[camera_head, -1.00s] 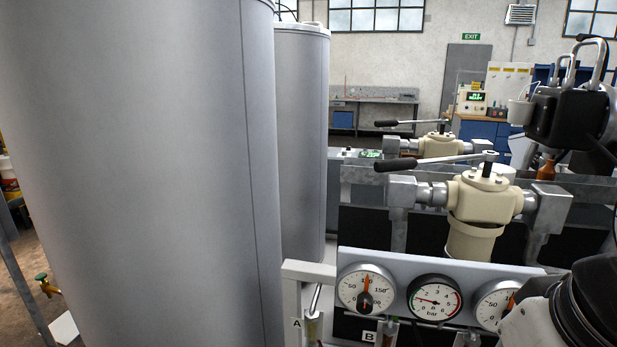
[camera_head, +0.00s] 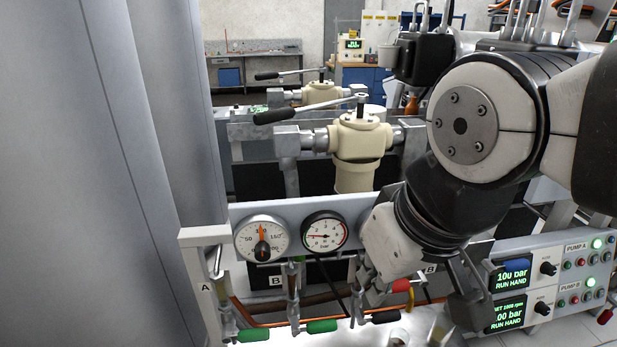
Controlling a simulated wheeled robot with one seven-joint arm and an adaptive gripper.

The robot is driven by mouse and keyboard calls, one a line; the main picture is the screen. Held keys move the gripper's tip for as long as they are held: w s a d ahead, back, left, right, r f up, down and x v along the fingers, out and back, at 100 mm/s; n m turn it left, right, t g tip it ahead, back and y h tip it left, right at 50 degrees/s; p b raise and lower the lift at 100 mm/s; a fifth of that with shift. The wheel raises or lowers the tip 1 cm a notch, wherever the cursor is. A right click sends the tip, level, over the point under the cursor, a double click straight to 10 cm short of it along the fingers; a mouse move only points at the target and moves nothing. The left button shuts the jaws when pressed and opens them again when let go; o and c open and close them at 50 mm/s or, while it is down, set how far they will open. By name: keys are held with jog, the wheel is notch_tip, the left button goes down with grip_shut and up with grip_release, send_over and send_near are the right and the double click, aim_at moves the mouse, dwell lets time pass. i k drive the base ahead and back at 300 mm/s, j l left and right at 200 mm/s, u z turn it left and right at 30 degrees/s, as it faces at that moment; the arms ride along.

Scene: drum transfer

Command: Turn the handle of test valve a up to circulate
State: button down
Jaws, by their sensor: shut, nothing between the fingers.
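Several small lever valves hang below the gauge panel (camera_head: 290,213). A green handle (camera_head: 253,335) lies sideways at lower left, near a post marked A (camera_head: 206,288). A second green handle (camera_head: 322,326) and a black handle (camera_head: 386,317) lie to its right, and a red handle (camera_head: 401,286) sits higher. My gripper (camera_head: 472,312) is low at right of these handles, dark and partly hidden by my wrist. It is shut and empty, and appears apart from the handles.
Two cream valves with long black-tipped levers (camera_head: 285,112) stand behind the panel. A pump control box (camera_head: 555,280) with lit displays stands at lower right. Round gauges (camera_head: 262,239) sit on the panel.

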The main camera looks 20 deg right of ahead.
aim_at(515, 265)
jog(key=l+z, duration=0.45)
jog(key=i+l+z, duration=0.1)
jog(key=l+z, duration=0.4)
